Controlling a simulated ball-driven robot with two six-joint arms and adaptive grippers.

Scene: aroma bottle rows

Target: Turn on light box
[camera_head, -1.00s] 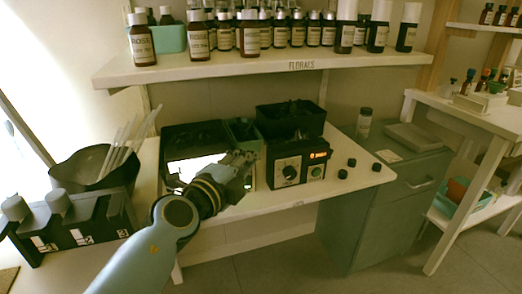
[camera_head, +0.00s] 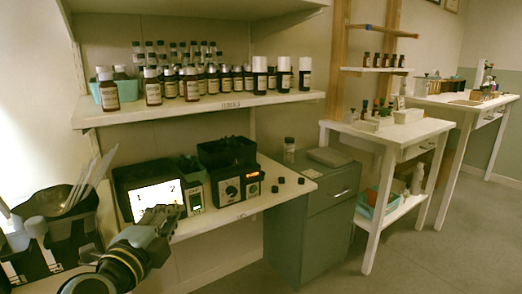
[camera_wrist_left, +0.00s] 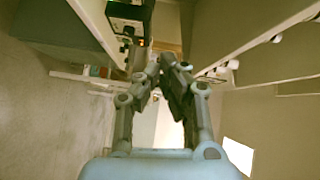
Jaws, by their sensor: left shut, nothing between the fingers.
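The light box (camera_head: 157,196) stands on the lower bench at the left, its white front panel glowing and bearing dark marks. A small green-lit unit (camera_head: 195,197) and a dark box with a round dial (camera_head: 228,190) stand to its right. My left gripper (camera_head: 166,214) is in front of the light box and overlaps the panel's lower edge in the head view; whether it touches cannot be told. In the left wrist view its fingers (camera_wrist_left: 160,68) are together with nothing between them. My right gripper is not in view.
A shelf (camera_head: 228,103) with several brown bottles runs above the bench. A dark bowl with pale sticks (camera_head: 58,203) stands at the left. Small black caps (camera_head: 281,181) lie at the bench's right end, beside a grey cabinet (camera_head: 325,215). Open floor lies at the right.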

